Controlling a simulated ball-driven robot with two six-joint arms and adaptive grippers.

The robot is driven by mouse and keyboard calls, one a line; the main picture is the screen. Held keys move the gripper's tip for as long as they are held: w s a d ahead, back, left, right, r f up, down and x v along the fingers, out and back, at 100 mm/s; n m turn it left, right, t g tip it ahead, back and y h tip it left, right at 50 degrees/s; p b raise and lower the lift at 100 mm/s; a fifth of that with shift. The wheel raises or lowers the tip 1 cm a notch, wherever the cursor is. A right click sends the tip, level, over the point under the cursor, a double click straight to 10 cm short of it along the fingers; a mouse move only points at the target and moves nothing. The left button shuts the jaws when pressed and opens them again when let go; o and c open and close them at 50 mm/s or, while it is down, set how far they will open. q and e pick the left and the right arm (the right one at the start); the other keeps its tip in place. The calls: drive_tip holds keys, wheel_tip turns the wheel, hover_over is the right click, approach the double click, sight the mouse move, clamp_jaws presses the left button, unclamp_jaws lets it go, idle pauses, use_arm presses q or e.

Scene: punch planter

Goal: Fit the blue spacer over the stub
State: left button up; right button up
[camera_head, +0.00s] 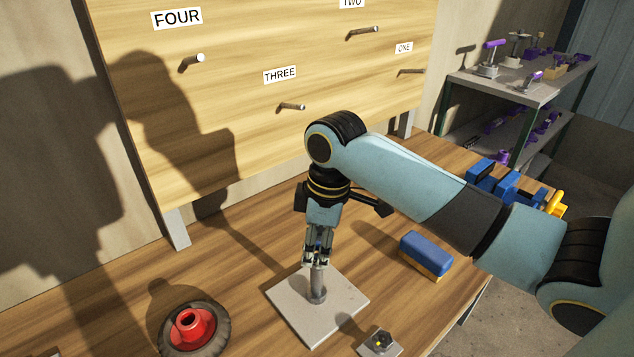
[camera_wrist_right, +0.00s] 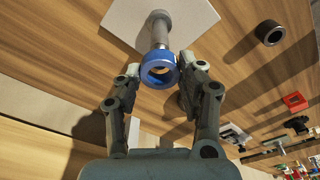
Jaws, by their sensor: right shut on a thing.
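The stub (camera_head: 318,288) is a grey metal post standing upright on a pale square plate (camera_head: 345,306) on the wooden bench. My right gripper (camera_head: 317,258) points down just above the stub. It is shut on the blue spacer, a short ring of which only a little blue shows between the fingers in the head view. In the right wrist view the blue spacer (camera_wrist_right: 158,70) sits between the fingertips, with the stub (camera_wrist_right: 159,28) beyond it. The spacer is close to the stub's top end; I cannot tell whether they touch. My left gripper is not in view.
A small metal block (camera_head: 380,343) and a blue and yellow block (camera_head: 426,254) lie near the plate. A pegboard (camera_head: 230,100) stands behind. Blue tools (camera_head: 505,185) lie at right.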

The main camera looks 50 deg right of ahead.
sight(317, 278)
drive_tip(key=shift+f+b, duration=2.35)
drive_tip(key=shift+f, duration=2.8)
drive_tip(key=o, duration=1.3)
drive_tip(key=shift+r, duration=0.2)
drive_tip(key=r, duration=0.7)
drive_tip(key=s+d+r, duration=0.1)
drive_tip(key=r, duration=0.3)
drive_tip(key=shift+r, duration=0.25)
drive_tip(key=shift+a, duration=0.1)
drive_tip(key=shift+s, duration=0.1)
